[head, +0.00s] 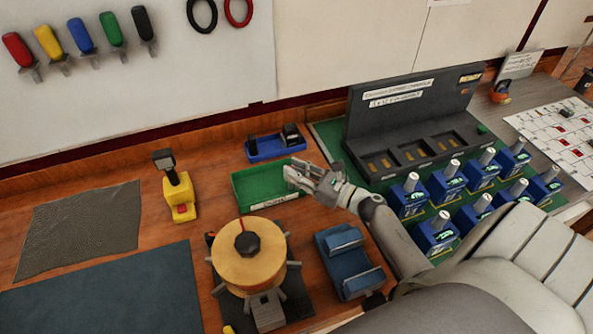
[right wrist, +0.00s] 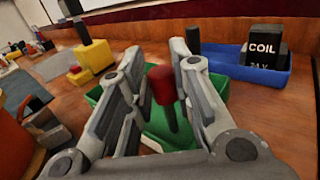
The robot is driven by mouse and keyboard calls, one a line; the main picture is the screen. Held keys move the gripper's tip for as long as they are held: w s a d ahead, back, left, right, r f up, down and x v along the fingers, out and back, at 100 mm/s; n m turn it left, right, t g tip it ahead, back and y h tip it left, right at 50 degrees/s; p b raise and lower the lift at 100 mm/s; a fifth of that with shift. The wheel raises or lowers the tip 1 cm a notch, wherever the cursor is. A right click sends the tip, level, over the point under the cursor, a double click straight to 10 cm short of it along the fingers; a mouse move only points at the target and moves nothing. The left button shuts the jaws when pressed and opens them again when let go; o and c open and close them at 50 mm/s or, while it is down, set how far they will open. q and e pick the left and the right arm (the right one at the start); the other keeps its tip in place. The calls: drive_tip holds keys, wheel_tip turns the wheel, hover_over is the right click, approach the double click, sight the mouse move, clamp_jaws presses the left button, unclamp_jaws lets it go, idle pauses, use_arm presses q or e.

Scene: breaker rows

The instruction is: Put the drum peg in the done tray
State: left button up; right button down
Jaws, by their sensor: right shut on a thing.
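The peg cannot be made out in the head view. My left gripper is not in view.
A blue tray (head: 265,155) with a black coil block stands behind the green tray. A yellow stand (head: 180,200) is to the left, a round wooden drum (head: 250,265) in front, a blue holder (head: 346,268) front right. Breaker rows (head: 447,185) fill the right.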

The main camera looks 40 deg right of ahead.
drive_tip(key=shift+f, duration=0.15)
drive_tip(key=c, duration=1.3)
unclamp_jaws()
drive_tip(key=shift+r, duration=0.2)
drive_tip(key=shift+s+d+f, duration=0.1)
drive_tip(key=shift+s+f, duration=0.1)
drive_tip(key=shift+s, duration=0.1)
drive_tip(key=b+v, duration=0.2)
drive_tip(key=v, duration=0.4)
drive_tip(key=shift+b, duration=0.4)
drive_tip(key=shift+s+d+r, duration=0.15)
drive_tip(key=shift+s+d, duration=0.05)
drive_tip(key=shift+s, duration=0.2)
